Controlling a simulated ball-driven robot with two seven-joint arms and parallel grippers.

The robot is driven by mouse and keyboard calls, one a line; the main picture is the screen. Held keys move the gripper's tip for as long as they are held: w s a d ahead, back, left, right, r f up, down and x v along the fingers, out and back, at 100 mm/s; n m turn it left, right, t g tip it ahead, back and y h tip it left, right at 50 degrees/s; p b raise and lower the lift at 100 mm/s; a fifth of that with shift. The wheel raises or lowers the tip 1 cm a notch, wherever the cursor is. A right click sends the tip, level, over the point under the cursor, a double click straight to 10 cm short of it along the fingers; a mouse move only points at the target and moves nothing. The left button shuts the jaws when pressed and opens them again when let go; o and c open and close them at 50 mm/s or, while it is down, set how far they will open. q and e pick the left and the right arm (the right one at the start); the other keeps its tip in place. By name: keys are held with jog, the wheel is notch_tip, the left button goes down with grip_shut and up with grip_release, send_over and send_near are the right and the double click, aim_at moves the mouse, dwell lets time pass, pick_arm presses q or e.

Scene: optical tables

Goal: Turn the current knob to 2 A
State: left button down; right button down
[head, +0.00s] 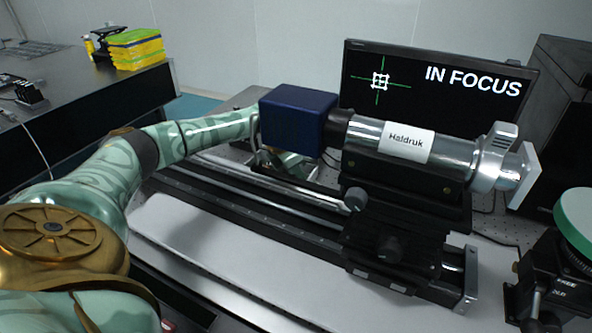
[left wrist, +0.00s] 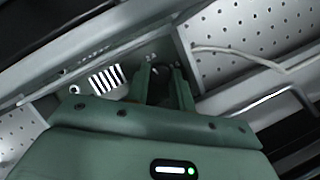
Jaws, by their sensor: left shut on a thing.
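In the left wrist view, my left gripper (left wrist: 164,88) has its two green fingers closed around a small dark knob (left wrist: 163,70) on a grey panel. The fingers cover most of the knob, and I cannot read its pointer or the scale. A striped patch (left wrist: 106,79) and small markings lie on the panel left of the fingers. In the head view my left arm reaches in from the left and its gripper (head: 290,163) is mostly hidden behind the dark blue box, so the knob does not show there. My right gripper is not in view.
The blue box (head: 297,118) and the silver "Haldruk" tube (head: 440,152) stand on a black rail (head: 250,205) close to my arm. A monitor (head: 437,88) behind reads "IN FOCUS". A pale cable (left wrist: 235,55) runs right of the panel over a perforated table (left wrist: 250,35).

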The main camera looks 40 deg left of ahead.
pick_arm(q)
jog(key=shift+m, duration=0.5)
jog(key=shift+r, duration=0.1)
jog(key=c, duration=1.5)
grip_release()
